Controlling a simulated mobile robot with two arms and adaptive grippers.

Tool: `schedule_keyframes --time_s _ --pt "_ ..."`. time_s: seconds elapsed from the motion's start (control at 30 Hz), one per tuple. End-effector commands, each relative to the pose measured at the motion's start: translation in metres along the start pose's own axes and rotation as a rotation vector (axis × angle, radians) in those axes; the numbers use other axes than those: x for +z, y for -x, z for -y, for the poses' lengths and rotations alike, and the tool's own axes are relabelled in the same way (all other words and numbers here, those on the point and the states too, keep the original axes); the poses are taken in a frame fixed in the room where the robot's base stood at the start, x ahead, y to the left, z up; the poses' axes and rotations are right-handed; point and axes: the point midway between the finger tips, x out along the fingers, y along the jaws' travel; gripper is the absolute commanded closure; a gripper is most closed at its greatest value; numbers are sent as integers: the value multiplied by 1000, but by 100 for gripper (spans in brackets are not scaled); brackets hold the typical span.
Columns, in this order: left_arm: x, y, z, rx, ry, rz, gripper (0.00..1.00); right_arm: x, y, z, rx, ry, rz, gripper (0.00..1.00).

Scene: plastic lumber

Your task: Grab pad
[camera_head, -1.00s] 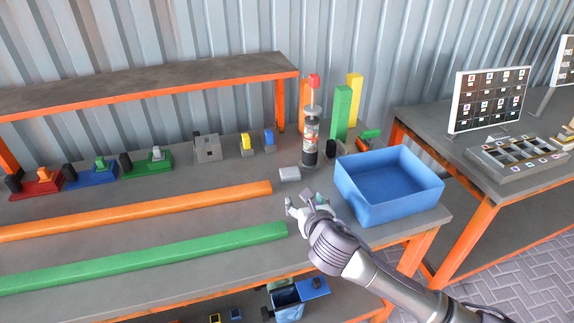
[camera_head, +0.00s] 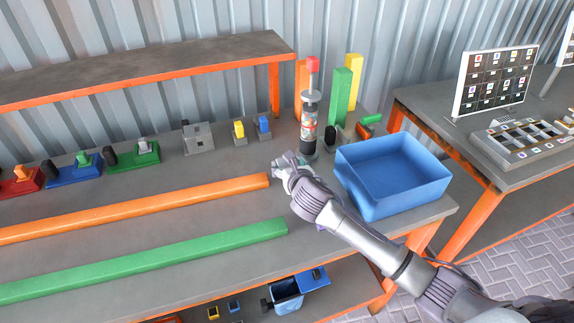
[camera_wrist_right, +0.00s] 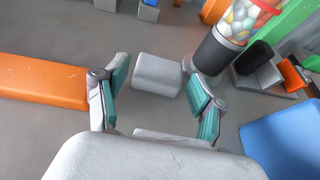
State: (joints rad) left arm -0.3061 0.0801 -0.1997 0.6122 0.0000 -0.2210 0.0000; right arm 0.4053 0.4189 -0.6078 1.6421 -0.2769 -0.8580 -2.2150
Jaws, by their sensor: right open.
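The pad (camera_wrist_right: 158,76) is a small light grey block with rounded edges, lying on the grey workbench in the right wrist view. My right gripper (camera_head: 286,160) is over the bench between the orange beam and the blue bin, and in the head view it covers most or all of the pad. In the right wrist view the right gripper (camera_wrist_right: 157,84) is open, with its teal-padded fingers apart and the pad between and just beyond their tips. I cannot tell whether they touch it. My left gripper is not in view.
An orange beam (camera_head: 150,207) and a green beam (camera_head: 150,261) lie left of the gripper. A blue bin (camera_head: 392,172) stands close on the right. A clear-topped bottle (camera_head: 308,125) stands just behind the gripper. Small blocks and tools line the bench's back.

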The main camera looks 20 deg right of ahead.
Motion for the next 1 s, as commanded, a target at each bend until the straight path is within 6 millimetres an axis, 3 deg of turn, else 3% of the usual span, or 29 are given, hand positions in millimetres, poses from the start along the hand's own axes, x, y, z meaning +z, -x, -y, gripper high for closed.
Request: schedule_keyframes --time_s 0.2,0.4,0.73,1.0 --pt "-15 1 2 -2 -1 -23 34 -4 -24 1 -2 -2 -2 31" --pt "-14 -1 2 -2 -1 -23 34 -5 -47 1 -1 -1 -1 31" --pt "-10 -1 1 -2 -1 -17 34 -5 -52 2 0 0 0 31" --pt "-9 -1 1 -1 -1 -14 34 -5 -51 2 0 0 0 73"
